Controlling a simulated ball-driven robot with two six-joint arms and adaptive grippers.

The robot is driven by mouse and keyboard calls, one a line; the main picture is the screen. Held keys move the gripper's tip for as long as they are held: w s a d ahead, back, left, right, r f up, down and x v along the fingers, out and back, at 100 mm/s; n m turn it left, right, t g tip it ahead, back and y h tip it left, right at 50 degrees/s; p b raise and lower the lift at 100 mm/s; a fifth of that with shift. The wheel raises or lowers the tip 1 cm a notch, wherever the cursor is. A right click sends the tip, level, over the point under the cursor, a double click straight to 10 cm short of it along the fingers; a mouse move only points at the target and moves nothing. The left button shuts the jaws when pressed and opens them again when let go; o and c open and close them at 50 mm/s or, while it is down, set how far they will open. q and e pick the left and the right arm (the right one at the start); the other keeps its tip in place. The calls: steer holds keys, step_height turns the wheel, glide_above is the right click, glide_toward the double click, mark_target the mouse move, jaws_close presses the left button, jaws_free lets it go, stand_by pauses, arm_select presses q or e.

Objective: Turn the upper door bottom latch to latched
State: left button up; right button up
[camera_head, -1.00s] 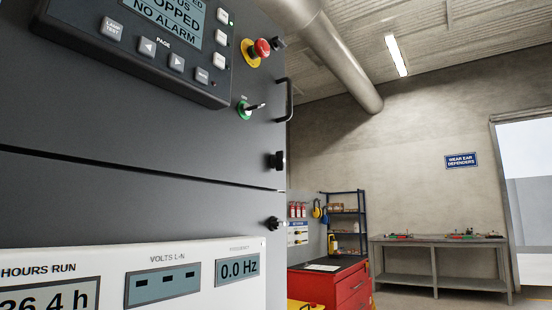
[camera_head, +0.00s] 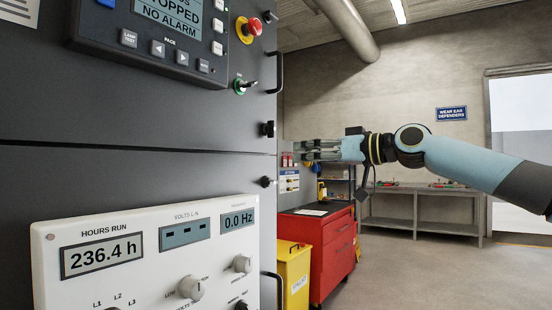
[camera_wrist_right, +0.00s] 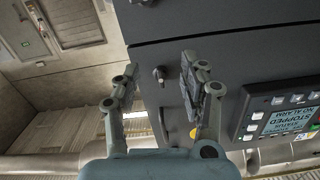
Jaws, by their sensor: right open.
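The upper door bottom latch (camera_head: 267,129) is a small black knob at the right edge of the dark upper door (camera_head: 150,105), just above the seam. It also shows in the right wrist view as a small dark knob (camera_wrist_right: 159,74) beyond and between the fingers. How it is turned is too small to tell. My right gripper (camera_head: 303,150) comes in from the right, pointing left, right of the latch in the picture and apart from it. In the right wrist view the gripper (camera_wrist_right: 158,88) is open and empty. My left gripper is not in view.
A similar black latch (camera_head: 266,182) sits below the seam. A key switch (camera_head: 242,86), a red stop button (camera_head: 248,29) and a door handle (camera_head: 277,73) are above. A red cabinet (camera_head: 325,248) and yellow bin (camera_head: 293,275) stand behind to the right.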

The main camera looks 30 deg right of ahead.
steer(key=n, duration=0.1)
glide_toward(274, 125)
steer(key=s, duration=0.1)
steer(key=shift+t, duration=0.4)
steer(key=p+x, duration=0.6)
steer(key=x, duration=0.3)
steer(key=shift+w+d+f, duration=0.1)
steer(key=shift+w+f, duration=0.05)
steer(key=shift+w, duration=0.2)
steer(key=shift+w+a+f, duration=0.15)
steer(key=shift+w+a, duration=0.05)
steer(key=shift+w, duration=0.25)
jaws_close()
